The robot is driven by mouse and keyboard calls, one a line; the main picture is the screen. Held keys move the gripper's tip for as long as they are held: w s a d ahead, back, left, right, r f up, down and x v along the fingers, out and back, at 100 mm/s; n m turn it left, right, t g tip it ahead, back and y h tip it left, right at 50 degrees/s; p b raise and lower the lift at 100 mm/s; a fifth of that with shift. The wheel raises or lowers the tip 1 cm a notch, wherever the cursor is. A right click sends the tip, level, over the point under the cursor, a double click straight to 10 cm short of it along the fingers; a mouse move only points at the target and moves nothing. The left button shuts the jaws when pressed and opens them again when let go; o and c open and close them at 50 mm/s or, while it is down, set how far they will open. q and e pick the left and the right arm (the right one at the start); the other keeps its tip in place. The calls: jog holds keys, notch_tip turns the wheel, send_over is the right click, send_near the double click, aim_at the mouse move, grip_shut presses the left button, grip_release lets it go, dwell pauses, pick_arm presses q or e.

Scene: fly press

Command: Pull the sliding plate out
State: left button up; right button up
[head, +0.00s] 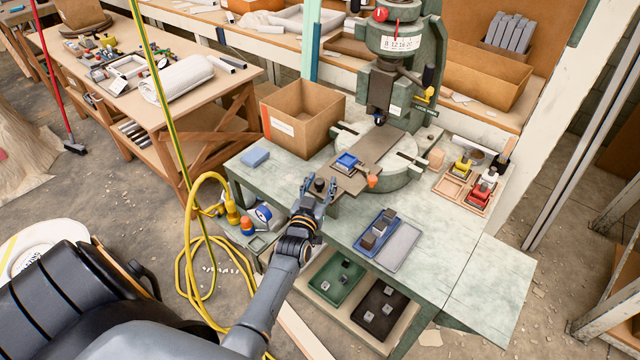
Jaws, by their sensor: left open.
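The fly press (403,60) stands on a green-grey bench, its ram (380,92) above a round bed. The brownish sliding plate (356,182) lies at the front of the bed, with a blue fixture (346,161) on it and an orange knob (372,181) at its right front. My left gripper (319,189) is at the plate's front left, fingers open and pointing at the press. A dark round knob (319,184) shows between the fingertips; I cannot tell whether they touch it. My right gripper is not in view.
A cardboard box (302,112) stands left of the press. A blue tray with blocks (376,235) and a grey tray (398,247) lie in front. A wooden holder with colored-handled tools (470,182) is at right. A yellow hose (185,240) hangs near my left arm. The bench's right front is clear.

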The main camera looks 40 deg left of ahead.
pick_arm(q)
jog(key=shift+s, duration=0.15)
jog(key=v, duration=1.1)
jog(key=shift+s+d, duration=0.2)
jog(key=shift+s, duration=0.15)
jog(key=s+d+f+m+g+h+b, duration=0.1)
jog(key=s+d+f+g+h, duration=0.2)
jog(key=f, duration=0.8)
jog(key=s+d+f+m+g+h+b, duration=0.15)
jog(key=s+d+f, duration=0.25)
jog(key=f, duration=0.6)
jog(key=s+d+f+m+g+h, duration=0.1)
jog(key=s+d+f+g, duration=0.25)
jog(key=f, duration=0.75)
jog(key=s+f+g, duration=0.2)
jog(key=s+f, duration=0.3)
jog(key=s, duration=0.4)
jog(key=s+f+m+g+b, duration=0.1)
jog(key=s+f+g, duration=0.2)
jog(key=s+f, duration=0.3)
jog(key=s+f+m+g+b, duration=0.1)
jog(key=s+f+g, duration=0.2)
jog(key=s, duration=1.1)
notch_tip(320, 180, down, 3)
jog(key=shift+a+f, duration=0.1)
jog(key=shift+a, duration=0.15)
jog(key=shift+m, duration=0.25)
